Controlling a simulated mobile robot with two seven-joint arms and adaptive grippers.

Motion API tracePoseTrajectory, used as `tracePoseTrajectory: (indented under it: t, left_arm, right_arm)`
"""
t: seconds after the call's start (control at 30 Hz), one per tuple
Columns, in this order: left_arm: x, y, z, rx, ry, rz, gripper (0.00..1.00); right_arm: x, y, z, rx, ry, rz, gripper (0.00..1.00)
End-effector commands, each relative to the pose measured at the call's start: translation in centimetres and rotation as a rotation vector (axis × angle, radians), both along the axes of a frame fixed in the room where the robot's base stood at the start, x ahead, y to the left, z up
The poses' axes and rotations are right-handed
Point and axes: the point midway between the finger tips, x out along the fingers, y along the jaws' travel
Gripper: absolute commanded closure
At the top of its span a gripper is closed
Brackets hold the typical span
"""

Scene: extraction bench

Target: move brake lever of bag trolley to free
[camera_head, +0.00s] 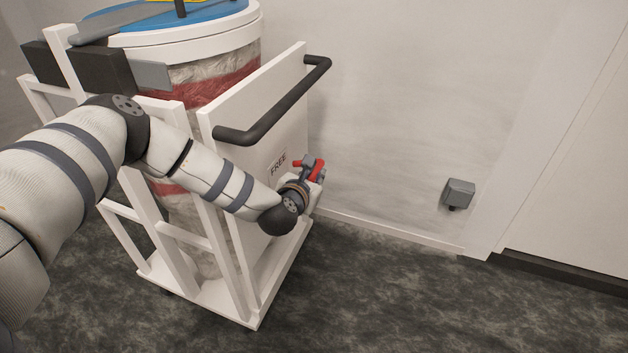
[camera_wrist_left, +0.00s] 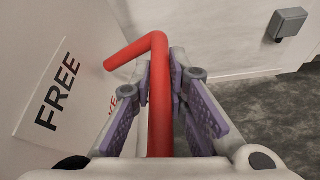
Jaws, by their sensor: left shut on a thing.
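The bag trolley (camera_head: 208,124) is a white frame with a dark push handle (camera_head: 275,103) and a flat end panel lettered FREE. The brake lever is a bent red rod (camera_head: 319,170) by that panel; it also shows in the left wrist view (camera_wrist_left: 158,95), its top end bending left toward the panel. My left gripper (camera_head: 310,168) is at the panel, shut on the red lever. In the wrist view its two purple-padded fingers (camera_wrist_left: 160,82) stand on either side of the rod. A second red word on the panel is mostly hidden behind a finger. My right gripper is not in view.
A large bag with red bands (camera_head: 215,82) stands in the trolley under a white ring and blue top. A pale wall runs behind. A grey wall box (camera_head: 459,193) is at right. The dark floor (camera_head: 400,295) right of the trolley is clear.

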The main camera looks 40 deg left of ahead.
Motion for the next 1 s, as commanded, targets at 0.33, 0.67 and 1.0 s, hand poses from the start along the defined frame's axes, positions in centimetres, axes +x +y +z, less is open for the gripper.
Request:
tracePoseTrajectory:
  t: [0.33, 0.67, 1.0]
  left_arm:
    - [0.14, 0.42, 0.73, 0.006, -0.008, 0.005, 1.0]
    - [0.13, 0.46, 0.71, 0.008, -0.008, 0.007, 0.81]
    - [0.03, 0.31, 0.55, 0.005, -0.004, 0.004, 0.65]
  right_arm:
    - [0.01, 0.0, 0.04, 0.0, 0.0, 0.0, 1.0]
    - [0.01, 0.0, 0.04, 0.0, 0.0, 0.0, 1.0]
    - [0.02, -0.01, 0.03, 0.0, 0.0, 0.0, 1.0]
